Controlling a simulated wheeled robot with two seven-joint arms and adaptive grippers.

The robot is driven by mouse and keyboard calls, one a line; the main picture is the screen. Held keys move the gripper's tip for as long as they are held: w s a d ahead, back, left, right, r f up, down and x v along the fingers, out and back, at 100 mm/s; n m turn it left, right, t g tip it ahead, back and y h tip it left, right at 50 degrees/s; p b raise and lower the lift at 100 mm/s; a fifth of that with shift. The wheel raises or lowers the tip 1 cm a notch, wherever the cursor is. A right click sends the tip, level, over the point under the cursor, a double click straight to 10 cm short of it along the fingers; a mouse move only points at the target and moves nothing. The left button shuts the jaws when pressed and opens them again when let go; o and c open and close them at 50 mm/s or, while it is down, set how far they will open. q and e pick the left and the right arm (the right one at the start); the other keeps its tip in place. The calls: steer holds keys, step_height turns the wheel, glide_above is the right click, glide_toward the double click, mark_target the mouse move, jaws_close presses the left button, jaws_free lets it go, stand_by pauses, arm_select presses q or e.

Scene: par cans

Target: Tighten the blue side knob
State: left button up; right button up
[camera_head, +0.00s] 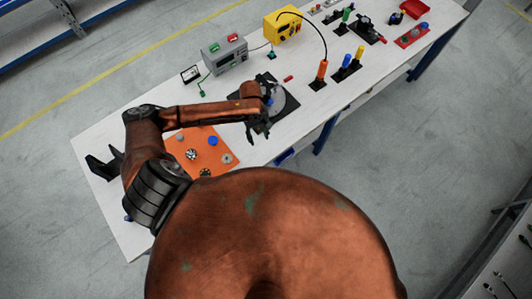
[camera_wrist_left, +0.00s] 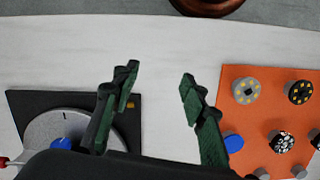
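A grey round disc (camera_head: 288,102) sits on a dark square plate on the table, partly hidden by my left arm. In the left wrist view the disc (camera_wrist_left: 40,132) and plate (camera_wrist_left: 120,103) are at the lower left, with a blue knob (camera_wrist_left: 62,144) at the disc, partly cut off by my gripper. Another blue knob (camera_wrist_left: 233,143) sits on the orange board (camera_wrist_left: 232,85). My left gripper (camera_head: 255,138) is open and empty, between plate and board; its fingers (camera_wrist_left: 158,88) stand apart over bare white table. My right gripper is not in view.
The orange board, also in the head view (camera_head: 222,140), carries several round knobs. A grey meter (camera_head: 224,55) and a yellow meter (camera_head: 283,27) stand behind. Orange and blue handled tools (camera_head: 321,70) are to the right. A small red item (camera_head: 288,78) lies near the plate.

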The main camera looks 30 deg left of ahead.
arm_select(q)
steer(key=s+d+f+m+g+h, duration=0.1)
steer(key=s+d+f+m, duration=0.3)
steer(key=s+d, duration=0.5)
step_height(320, 180, down, 2)
steer(key=shift+f+h, duration=0.1)
steer(key=shift+h, duration=0.8)
steer(key=shift+d, duration=0.1)
steer(key=shift+c, duration=0.4)
